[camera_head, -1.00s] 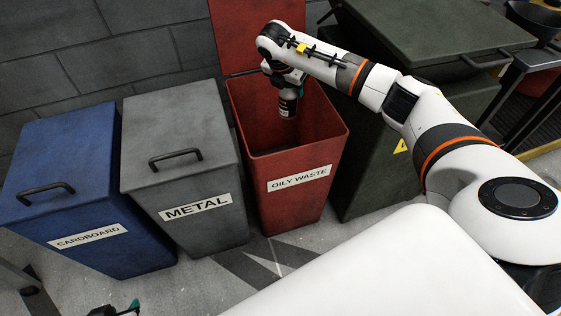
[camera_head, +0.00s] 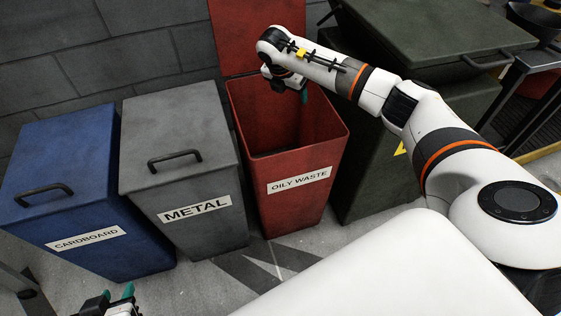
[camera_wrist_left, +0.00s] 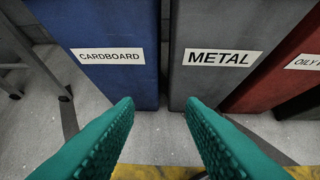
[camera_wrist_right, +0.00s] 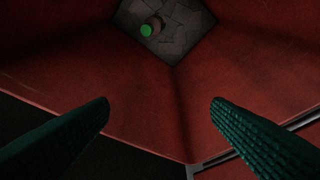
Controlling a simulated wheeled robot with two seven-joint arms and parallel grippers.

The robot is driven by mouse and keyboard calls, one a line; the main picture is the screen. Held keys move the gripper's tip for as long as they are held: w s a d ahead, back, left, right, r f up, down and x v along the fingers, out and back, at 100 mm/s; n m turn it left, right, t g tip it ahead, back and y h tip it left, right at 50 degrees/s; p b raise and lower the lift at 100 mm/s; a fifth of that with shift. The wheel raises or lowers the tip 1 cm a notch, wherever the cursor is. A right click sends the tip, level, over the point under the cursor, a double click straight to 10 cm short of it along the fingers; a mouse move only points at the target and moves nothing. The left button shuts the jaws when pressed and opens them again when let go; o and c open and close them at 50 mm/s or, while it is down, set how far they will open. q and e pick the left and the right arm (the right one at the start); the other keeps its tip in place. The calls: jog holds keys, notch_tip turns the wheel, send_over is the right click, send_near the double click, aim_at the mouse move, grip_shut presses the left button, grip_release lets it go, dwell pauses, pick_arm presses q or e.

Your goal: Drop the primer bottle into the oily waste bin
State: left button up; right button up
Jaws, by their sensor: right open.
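The red oily waste bin (camera_head: 296,205) stands with its lid up against the wall. My right gripper (camera_head: 288,86) is over the bin's opening. In the right wrist view its green fingers (camera_wrist_right: 160,103) are apart with nothing between them. The primer bottle (camera_wrist_right: 151,28), with a green end, lies inside at the bottom of the bin in that view; it is hidden in the head view. My left gripper (camera_head: 120,300) is low at the bottom left of the head view. In the left wrist view its fingers (camera_wrist_left: 158,108) are apart and empty.
The grey metal bin (camera_head: 205,232) and blue cardboard bin (camera_head: 92,255) stand left of the red bin, lids shut. A dark green container (camera_head: 375,170) stands close on its right. Grey floor (camera_head: 190,285) is clear in front.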

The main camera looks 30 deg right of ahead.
pick_arm(q)
jog(key=s+a+f+g+p, duration=0.1)
jog(key=s+g, duration=0.1)
jog(key=s, duration=0.2)
jog(key=s+a+f+g+y+p, duration=0.1)
jog(key=s+g, duration=0.2)
jog(key=s, duration=0.1)
jog(key=shift+s+a+f, duration=0.3)
jog(key=shift+s+a, duration=0.05)
jog(key=shift+a, duration=0.05)
pick_arm(e)
jog(key=v, duration=1.2)
jog(key=shift+d, duration=0.1)
